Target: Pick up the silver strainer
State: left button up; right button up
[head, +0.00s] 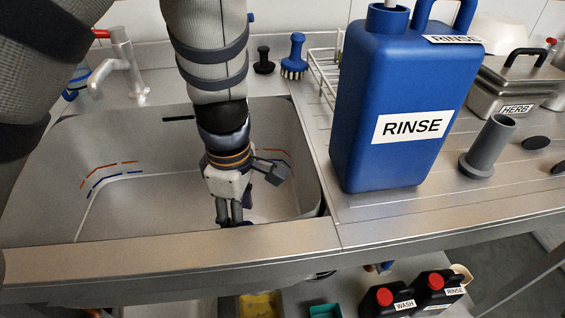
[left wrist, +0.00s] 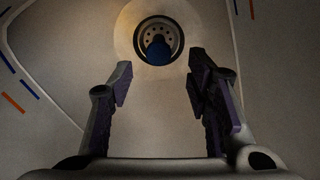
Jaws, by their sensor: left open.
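In the left wrist view a round silver strainer (left wrist: 147,28) with a ring of holes and a dark blue knob (left wrist: 158,50) sits in the drain at the sink floor. In the head view the strainer is hidden behind my arm and gripper. My left gripper (head: 234,216) points down inside the sink. In the left wrist view its fingers (left wrist: 160,82) are open and empty, with the strainer ahead of them, roughly centred between the tips. My right gripper is not in view.
The sink basin's (head: 130,200) walls and front rim surround the gripper. A faucet (head: 122,65) stands at the back left. A large blue RINSE jug (head: 385,145) stands on the counter right of the sink, beside a grey tube (head: 490,148). Brushes (head: 294,58) stand behind the sink.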

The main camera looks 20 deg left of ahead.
pick_arm(q)
jog(key=f+b, duration=0.1)
jog(key=f, duration=0.5)
jog(key=shift+d, duration=0.2)
jog(key=shift+w+r, duration=0.1)
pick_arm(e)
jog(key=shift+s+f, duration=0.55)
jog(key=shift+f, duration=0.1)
pick_arm(q)
grip_shut()
notch_tip(320, 180, up, 9)
jog(key=shift+r+p, duration=0.1)
jog(key=shift+p, duration=0.85)
jog(key=shift+r, duration=0.5)
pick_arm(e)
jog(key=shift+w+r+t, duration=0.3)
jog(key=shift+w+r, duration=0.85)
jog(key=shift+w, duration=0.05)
pick_arm(q)
jog(key=shift+f, duration=0.1)
